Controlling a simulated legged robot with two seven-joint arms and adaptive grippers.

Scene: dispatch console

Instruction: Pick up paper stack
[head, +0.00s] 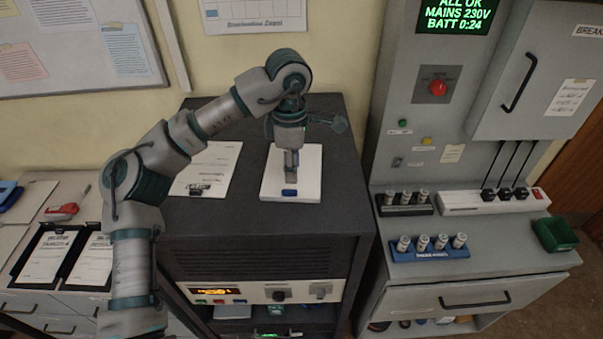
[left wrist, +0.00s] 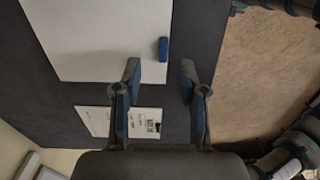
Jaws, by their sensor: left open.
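A white paper stack (head: 310,172) lies flat on top of the dark cabinet (head: 340,165). A small blue clip (head: 289,192) sits at its front edge. My left gripper (head: 291,172) points down and overlaps the stack in the head view; its height above the stack is hard to tell. In the left wrist view my left gripper (left wrist: 159,76) is open, with nothing between its fingers. There, the stack (left wrist: 95,40) lies beyond the fingertips with the blue clip (left wrist: 163,48) near its edge.
A printed sheet with a dark clip (head: 212,165) lies left of the stack. A wall stands behind the cabinet. Clipboards (head: 45,258) lie at left.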

